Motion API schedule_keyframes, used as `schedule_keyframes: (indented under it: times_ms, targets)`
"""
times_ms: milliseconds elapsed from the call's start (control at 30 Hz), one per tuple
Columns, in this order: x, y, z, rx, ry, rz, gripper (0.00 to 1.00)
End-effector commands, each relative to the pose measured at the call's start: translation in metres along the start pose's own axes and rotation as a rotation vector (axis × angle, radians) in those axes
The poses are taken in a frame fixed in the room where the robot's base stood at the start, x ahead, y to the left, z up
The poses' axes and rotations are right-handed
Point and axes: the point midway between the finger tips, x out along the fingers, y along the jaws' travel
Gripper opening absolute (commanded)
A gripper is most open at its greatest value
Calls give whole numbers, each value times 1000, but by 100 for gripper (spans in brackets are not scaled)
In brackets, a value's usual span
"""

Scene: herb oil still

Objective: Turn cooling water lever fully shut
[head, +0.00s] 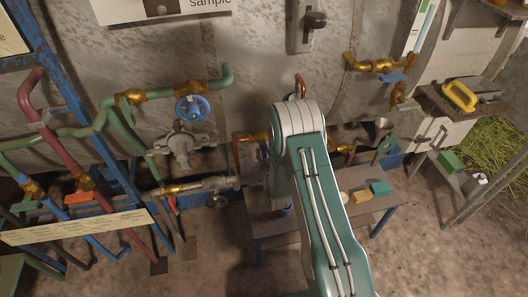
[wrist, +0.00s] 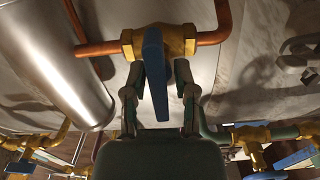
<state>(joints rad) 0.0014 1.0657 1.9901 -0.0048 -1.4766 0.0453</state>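The blue lever (wrist: 155,65) sits on a brass valve (wrist: 178,42) in a copper pipe (wrist: 213,37), near the top middle of the wrist view. The lever points down the picture, across the pipe, toward my gripper. My gripper (wrist: 158,78) is open, with one finger on each side of the lever. Gaps show between the fingers and the lever, so it does not look gripped. In the head view my arm hides the gripper, the lever and its valve.
A shiny metal cylinder (wrist: 55,65) stands close left of the valve in the wrist view. In the head view, a low table (head: 372,211) with small blocks lies right of my arm. Pipes with a blue handwheel (head: 192,108) are on the left. Bare floor (head: 440,255) lies at lower right.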

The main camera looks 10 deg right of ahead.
Motion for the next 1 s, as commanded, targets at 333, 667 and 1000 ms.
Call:
schedule_keyframes:
  times_ms: [333,667,1000]
  targets:
    - [0,1,-3,-1,7,2,54]
    - [-46,0,-1,-1,2,2,54]
    - [-108,-1,0,-2,3,1,54]
